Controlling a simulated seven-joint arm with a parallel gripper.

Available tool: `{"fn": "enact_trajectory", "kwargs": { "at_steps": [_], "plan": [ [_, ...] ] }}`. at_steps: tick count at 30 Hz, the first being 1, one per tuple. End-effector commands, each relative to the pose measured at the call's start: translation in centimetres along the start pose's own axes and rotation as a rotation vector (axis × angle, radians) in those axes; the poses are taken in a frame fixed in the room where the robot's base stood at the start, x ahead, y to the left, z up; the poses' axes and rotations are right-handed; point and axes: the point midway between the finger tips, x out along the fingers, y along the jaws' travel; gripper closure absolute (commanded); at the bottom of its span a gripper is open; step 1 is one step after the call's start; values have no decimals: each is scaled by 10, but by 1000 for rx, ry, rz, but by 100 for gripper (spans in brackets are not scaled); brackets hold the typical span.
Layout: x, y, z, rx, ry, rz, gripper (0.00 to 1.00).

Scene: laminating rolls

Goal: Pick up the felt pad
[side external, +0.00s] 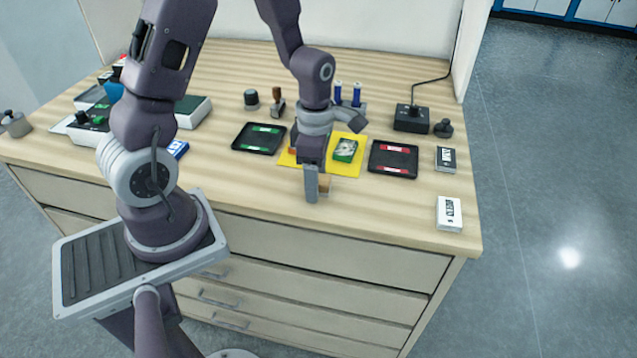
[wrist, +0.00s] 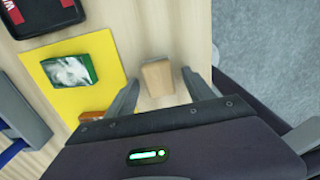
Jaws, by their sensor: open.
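A small tan block (wrist: 157,79), which looks like the felt pad, lies on the wooden table. In the wrist view it sits between the tips of my gripper (wrist: 162,84), with a gap on each side. My gripper is open and holds nothing. In the side view my gripper (side external: 314,188) is low over the table near its front edge. The tan block (side external: 326,186) is partly hidden behind the fingers there. I cannot tell the exact height of the fingertips above the table.
A yellow mat (side external: 322,166) lies just behind, bearing a green box with a white picture (side external: 345,150) and an orange piece (wrist: 92,115). Dark trays stand left (side external: 259,138) and right (side external: 393,159) of it. White-labelled boxes (side external: 449,213) lie at right. The front strip of table is mostly clear.

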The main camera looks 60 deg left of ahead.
Motion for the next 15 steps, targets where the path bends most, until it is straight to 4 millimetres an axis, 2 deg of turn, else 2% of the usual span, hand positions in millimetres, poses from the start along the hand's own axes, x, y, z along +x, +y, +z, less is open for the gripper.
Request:
{"fn": "enact_trajectory", "kwargs": {
  "at_steps": [3, 12, 15],
  "plan": [
    [0, 0, 0, 0, 0, 0, 38],
    [-1, 0, 0, 1, 0, 0, 97],
    [-1, 0, 0, 1, 0, 0, 100]
  ]
}}
